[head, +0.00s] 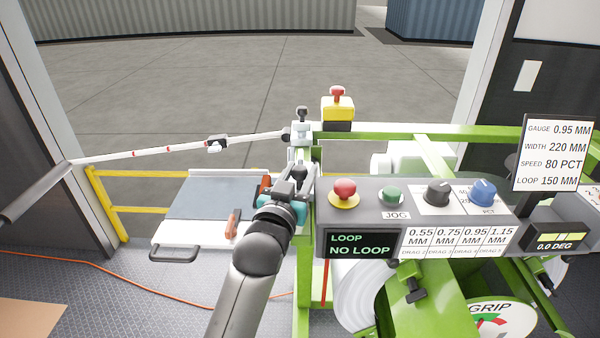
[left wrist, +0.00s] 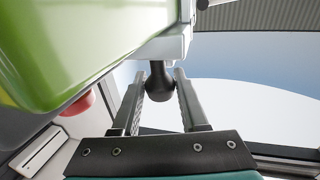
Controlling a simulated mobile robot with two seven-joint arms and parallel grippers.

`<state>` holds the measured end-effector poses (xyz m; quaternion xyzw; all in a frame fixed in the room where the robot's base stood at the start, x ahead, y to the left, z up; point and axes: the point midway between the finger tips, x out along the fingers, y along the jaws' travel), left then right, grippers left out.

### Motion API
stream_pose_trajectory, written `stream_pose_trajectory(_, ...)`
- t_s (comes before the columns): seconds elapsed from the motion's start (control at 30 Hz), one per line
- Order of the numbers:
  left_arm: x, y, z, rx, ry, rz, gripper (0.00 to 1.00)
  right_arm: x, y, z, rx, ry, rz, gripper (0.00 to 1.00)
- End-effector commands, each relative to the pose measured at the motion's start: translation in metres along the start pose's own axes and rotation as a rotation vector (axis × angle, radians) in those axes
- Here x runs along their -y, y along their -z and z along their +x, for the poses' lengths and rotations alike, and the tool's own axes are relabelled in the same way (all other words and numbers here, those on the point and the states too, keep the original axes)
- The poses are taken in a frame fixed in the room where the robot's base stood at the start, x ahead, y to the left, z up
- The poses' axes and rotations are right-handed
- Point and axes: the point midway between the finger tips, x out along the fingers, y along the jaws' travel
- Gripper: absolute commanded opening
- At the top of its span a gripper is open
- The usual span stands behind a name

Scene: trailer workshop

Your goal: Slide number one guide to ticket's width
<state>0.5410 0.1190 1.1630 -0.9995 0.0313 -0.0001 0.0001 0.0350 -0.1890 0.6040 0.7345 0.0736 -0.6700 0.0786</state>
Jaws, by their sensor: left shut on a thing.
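The ticket (head: 552,153) at the right of the head view reads width 220 mm, gauge 0.95 mm, speed 80 pct and loop 150 mm. A white guide block (head: 300,131) with black knobs sits at the left end of the green rail (head: 375,131). I cannot read a number on it. My left gripper (head: 299,168) is just below this block. In the left wrist view its fingers (left wrist: 160,92) are shut on a black knob (left wrist: 159,82) under a white block (left wrist: 172,45). The knob's far side is hidden. My right gripper is not in view.
A control console (head: 410,195) with a red button, dials and a "NO LOOP" display stands right of my left gripper. A white bar with red marks (head: 150,153) extends left. A white-framed tray (head: 185,235) holds orange-handled tools. An orange cable crosses the floor.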

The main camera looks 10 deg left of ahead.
Motion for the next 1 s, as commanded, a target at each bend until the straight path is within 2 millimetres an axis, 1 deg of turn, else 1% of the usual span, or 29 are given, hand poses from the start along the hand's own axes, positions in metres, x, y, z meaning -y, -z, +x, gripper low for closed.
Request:
stream_pose_trajectory(0.03, -0.0002, -0.0001, -0.0001, 0.000, 0.000, 0.000, 0.17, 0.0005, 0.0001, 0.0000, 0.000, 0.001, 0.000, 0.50)
stream_pose_trajectory(0.2, -0.0003, -0.0002, -0.0001, 0.000, -0.001, 0.000, 0.00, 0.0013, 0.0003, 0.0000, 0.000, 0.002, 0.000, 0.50)
stream_pose_trajectory(1.0, -0.0004, -0.0004, -0.0001, 0.001, -0.001, 0.000, 0.00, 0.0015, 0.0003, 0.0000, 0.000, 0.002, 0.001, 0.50)
